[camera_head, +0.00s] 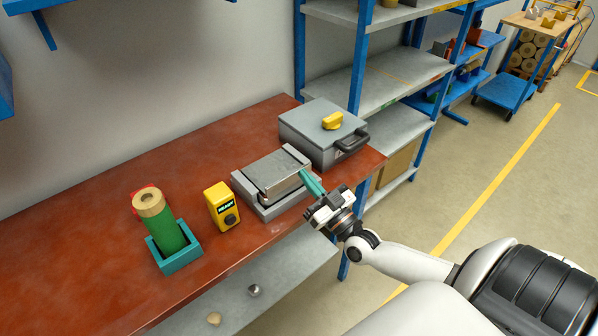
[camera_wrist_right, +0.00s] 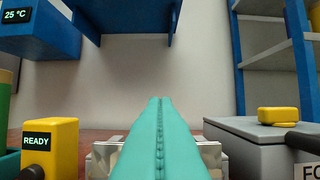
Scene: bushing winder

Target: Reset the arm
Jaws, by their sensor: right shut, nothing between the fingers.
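My right arm comes in from the lower right of the head view. Its gripper (camera_head: 309,178) has teal fingers pointing at the right side of a grey metal block device on the table. In the right wrist view the two fingers (camera_wrist_right: 160,112) lie flat together with only a thin seam between them, shut and empty. The block device (camera_head: 274,173) shows partly behind the fingers there. The head view does not show clearly whether the fingertips touch it. My left gripper is not in view.
The red-brown table (camera_head: 90,250) holds a green roll (camera_head: 160,228) in a teal holder (camera_head: 184,259), a yellow READY unit (camera_head: 221,206) and a grey box (camera_head: 310,128) with a yellow knob. A blue-framed shelf (camera_head: 395,80) stands behind. Open floor lies right.

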